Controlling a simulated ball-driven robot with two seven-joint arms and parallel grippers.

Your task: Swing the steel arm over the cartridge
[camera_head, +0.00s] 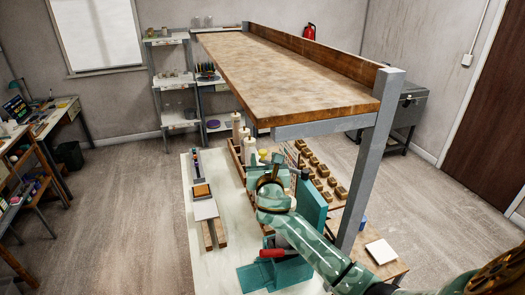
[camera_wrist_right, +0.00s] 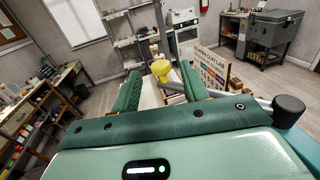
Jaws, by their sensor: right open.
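My right gripper (camera_head: 266,163) is open above the bench, its green pads pointing away from me. In the right wrist view a yellow knob (camera_wrist_right: 160,68) shows between the two pads of the gripper (camera_wrist_right: 160,85), and I cannot tell if they touch it. A grey bar (camera_wrist_right: 173,86) by the knob may be the steel arm; its far end is hidden. The knob also shows in the head view (camera_head: 262,152), just beyond the gripper. I cannot make out the cartridge for certain. My left gripper is not in view.
A wooden shelf (camera_head: 285,75) on a grey post (camera_head: 370,165) overhangs the bench. White cylinders (camera_head: 238,124) stand behind the gripper. A teal fixture (camera_head: 283,273) with a red handle (camera_head: 272,253) sits nearer. Small wooden blocks (camera_head: 320,170) lie right.

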